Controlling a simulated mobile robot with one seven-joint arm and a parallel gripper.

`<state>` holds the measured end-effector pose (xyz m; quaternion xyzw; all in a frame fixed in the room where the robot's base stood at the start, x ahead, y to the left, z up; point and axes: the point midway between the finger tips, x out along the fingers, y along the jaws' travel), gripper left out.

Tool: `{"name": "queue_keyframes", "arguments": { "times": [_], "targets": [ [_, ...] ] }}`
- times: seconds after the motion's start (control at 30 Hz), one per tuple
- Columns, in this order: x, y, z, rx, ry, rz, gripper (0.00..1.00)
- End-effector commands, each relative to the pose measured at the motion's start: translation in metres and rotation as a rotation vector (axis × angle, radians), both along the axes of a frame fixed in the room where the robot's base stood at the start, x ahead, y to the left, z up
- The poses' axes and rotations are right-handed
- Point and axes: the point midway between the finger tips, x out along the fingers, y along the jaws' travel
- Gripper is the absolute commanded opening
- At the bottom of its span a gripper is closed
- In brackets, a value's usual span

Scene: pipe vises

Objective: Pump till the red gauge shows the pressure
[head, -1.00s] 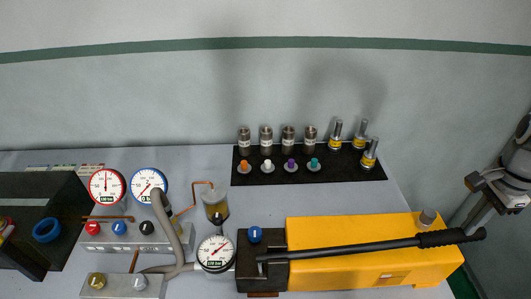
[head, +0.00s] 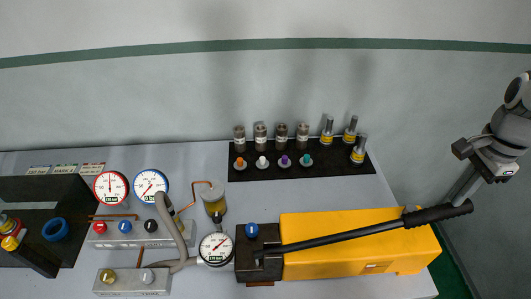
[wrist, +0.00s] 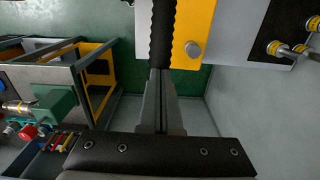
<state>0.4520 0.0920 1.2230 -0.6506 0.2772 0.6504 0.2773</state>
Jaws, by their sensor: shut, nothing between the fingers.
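The red-rimmed gauge (head: 111,187) stands at the left in the head view, its needle pointing nearly straight up; its printed value is too small to read surely. The yellow pump (head: 345,235) has a long black lever, its ribbed grip (head: 437,215) raised at the right end. My gripper (head: 459,198) is shut and empty, its fingertips at the grip's outer end. In the wrist view the gripper (wrist: 158,72) points at the end of the ribbed grip (wrist: 162,30); whether they touch is unclear. A white-faced gauge (head: 216,248) sits beside the pump block.
A blue-rimmed gauge (head: 151,186) stands next to the red one, above red, blue and black knobs. A black mat (head: 345,169) at the back holds several metal fittings. A dark open box (head: 25,190) is at the left. The floor right of the bench is clear.

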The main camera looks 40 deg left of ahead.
Motion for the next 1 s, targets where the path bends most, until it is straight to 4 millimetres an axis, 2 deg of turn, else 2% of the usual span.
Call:
{"name": "queue_keyframes", "arguments": {
  "times": [0.53,1.0],
  "targets": [
    [0.0,0.0,-0.003,0.0,0.0,0.0,0.0],
    [0.002,-0.003,-0.017,0.0,0.001,-0.001,0.0]
  ]
}}
